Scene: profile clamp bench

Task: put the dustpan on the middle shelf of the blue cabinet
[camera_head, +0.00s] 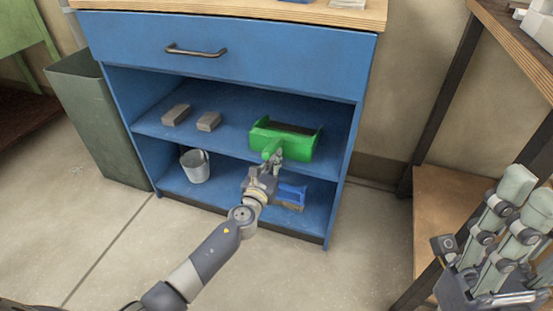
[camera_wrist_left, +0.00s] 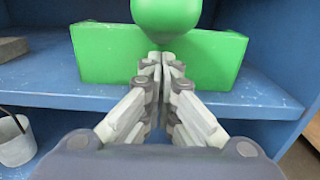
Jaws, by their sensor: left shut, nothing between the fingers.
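The green dustpan (camera_head: 292,138) rests on the middle shelf (camera_head: 227,136) of the blue cabinet (camera_head: 240,70), toward the right side. Its rounded handle end points out toward me. My left gripper (camera_head: 275,160) is just in front of the handle, with its fingers together. In the left wrist view the closed fingertips (camera_wrist_left: 161,58) are just below the green handle end (camera_wrist_left: 166,18), with the dustpan body (camera_wrist_left: 212,58) behind; nothing shows between them. Whether they touch the dustpan is unclear. My right gripper (camera_head: 492,240) is at the lower right, away from the cabinet; its finger gap is hard to judge.
Two grey blocks (camera_head: 176,115) (camera_head: 208,121) lie on the middle shelf, left of the dustpan. A metal bucket (camera_head: 195,167) and a blue-handled brush (camera_head: 291,195) are on the bottom shelf. A dark green bin (camera_head: 92,120) stands left. A wooden-shelved rack (camera_head: 440,205) stands right.

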